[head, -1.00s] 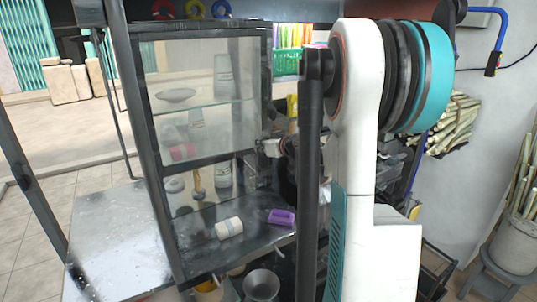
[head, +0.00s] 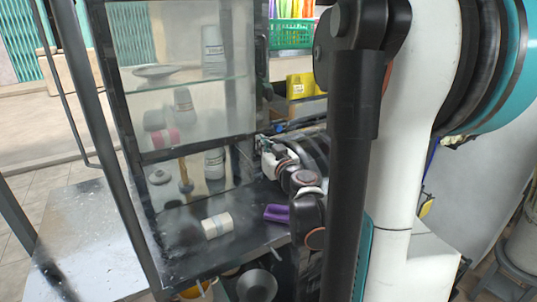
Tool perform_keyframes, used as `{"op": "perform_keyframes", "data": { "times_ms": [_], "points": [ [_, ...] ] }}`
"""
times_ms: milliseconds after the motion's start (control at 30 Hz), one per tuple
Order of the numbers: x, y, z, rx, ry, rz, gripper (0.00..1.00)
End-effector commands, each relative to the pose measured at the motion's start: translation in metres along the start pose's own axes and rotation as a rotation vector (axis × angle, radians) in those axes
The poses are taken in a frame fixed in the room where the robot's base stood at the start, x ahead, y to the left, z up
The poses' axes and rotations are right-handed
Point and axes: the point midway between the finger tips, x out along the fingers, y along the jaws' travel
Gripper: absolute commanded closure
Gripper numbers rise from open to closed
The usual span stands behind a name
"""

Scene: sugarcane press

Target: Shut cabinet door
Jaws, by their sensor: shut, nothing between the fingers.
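The cabinet (head: 110,165) stands at left centre in the head view, with dark metal framing. Its glass door (head: 190,110) has a dark frame with a crossbar, and shelves show behind the glass. I cannot tell exactly how far the door stands from the cabinet front. My gripper (head: 264,146) is small in view, shut and empty, close to the right edge of the door frame. I cannot tell whether it touches the frame. My own arm covers much of what lies to the right.
Inside the cabinet are a bowl (head: 153,71), bottles (head: 213,50), a pale roll (head: 217,225) and a purple item (head: 276,213). A metal work surface (head: 75,235) lies at lower left. A green basket (head: 290,33) stands behind. A grey container (head: 259,285) sits below.

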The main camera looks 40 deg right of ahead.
Motion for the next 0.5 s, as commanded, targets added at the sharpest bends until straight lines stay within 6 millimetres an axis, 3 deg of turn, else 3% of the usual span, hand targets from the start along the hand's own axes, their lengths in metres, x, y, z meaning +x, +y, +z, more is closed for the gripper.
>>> {"op": "perform_keyframes", "data": {
  "times_ms": [200,500],
  "points": [
    [0.040,0.000,0.002,0.000,0.000,-0.002,1.00],
    [0.064,0.000,0.000,0.000,0.000,0.000,1.00]
  ]
}}
